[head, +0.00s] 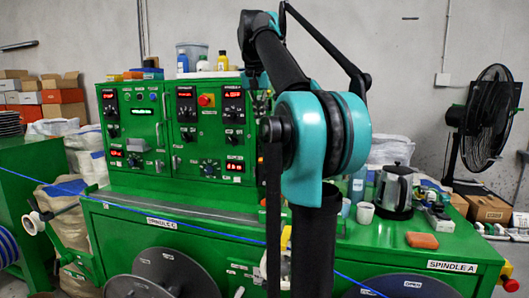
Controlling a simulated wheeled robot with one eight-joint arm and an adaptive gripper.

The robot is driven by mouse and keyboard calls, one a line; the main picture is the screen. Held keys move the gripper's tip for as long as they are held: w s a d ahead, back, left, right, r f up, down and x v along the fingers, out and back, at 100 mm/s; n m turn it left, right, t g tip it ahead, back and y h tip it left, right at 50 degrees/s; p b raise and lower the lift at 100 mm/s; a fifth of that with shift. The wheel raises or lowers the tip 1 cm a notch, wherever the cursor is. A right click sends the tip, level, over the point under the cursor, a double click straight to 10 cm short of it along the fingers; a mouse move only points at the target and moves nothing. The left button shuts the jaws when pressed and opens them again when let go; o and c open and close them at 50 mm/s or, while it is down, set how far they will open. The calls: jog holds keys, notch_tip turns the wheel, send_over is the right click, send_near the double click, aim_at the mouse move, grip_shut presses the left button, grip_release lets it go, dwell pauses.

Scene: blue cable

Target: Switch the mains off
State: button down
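The green control panel (175,160) stands at the back of the green machine, left of my arm. It carries lit red displays, several dark knobs and a red button on a yellow plate (206,100). A dark knob (210,169) sits lower on the panel. A red and yellow control (509,282) shows at the machine's right front corner, partly cut by the frame. I cannot read which of these is the mains switch. My teal and black arm crosses the middle and hides the panel's right end. My gripper is out of the frame.
A blue cable (210,231) runs across the machine's front. A kettle (393,190), cups and an orange block (422,240) stand on the top right of my arm. A black fan (487,120) stands at the right. Grey reels (160,270) sit low in front.

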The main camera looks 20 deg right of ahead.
aim_at(264, 160)
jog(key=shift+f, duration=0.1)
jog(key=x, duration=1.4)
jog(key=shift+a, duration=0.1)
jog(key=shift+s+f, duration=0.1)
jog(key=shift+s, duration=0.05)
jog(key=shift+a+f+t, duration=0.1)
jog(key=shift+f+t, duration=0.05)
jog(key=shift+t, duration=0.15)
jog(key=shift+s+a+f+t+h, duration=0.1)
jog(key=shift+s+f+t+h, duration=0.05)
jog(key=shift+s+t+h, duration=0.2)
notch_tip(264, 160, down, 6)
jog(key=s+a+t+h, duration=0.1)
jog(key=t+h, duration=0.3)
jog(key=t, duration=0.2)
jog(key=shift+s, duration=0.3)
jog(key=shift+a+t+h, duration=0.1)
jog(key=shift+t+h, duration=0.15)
